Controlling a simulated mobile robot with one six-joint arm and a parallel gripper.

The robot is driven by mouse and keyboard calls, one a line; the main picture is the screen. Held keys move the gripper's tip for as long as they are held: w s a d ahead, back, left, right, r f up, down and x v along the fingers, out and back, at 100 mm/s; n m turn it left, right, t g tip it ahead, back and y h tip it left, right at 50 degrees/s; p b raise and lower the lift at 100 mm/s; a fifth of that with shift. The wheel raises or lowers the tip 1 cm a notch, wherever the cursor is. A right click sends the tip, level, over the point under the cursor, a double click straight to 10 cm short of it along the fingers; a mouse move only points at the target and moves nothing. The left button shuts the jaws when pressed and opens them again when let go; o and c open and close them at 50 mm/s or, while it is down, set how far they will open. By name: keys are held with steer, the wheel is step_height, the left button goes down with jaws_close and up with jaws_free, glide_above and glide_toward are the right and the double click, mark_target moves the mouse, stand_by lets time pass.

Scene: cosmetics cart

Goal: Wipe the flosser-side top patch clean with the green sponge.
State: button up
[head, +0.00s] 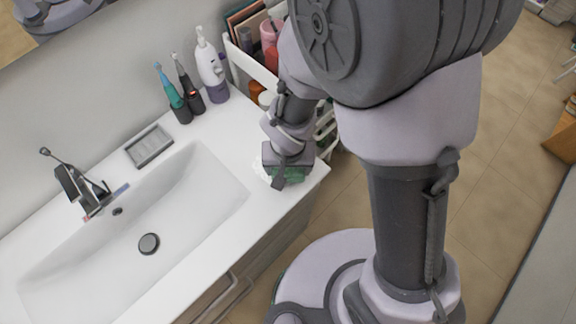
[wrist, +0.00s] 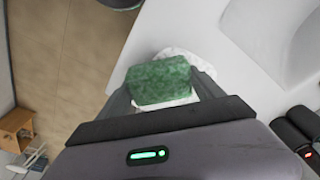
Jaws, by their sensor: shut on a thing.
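My gripper (head: 284,170) is low over the front right corner of the white sink top (head: 228,128). In the wrist view my gripper (wrist: 162,92) is shut on the green sponge (wrist: 157,80), with a finger on either side. The patch's left edge (head: 262,169) shows in the head view. The white flosser (head: 210,66) stands at the back of the top.
A teal toothbrush (head: 173,96) and a dark toothbrush (head: 187,86) stand beside the flosser. A grey soap tray (head: 149,147) lies behind the basin (head: 190,195), near the faucet (head: 77,186). A white cart (head: 250,63) with bottles stands behind my arm. The top's front edge is close to the sponge.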

steer(key=shift+f+b, duration=0.85)
steer(key=shift+b, duration=0.15)
stand_by(0.3)
steer(key=shift+a, duration=0.1)
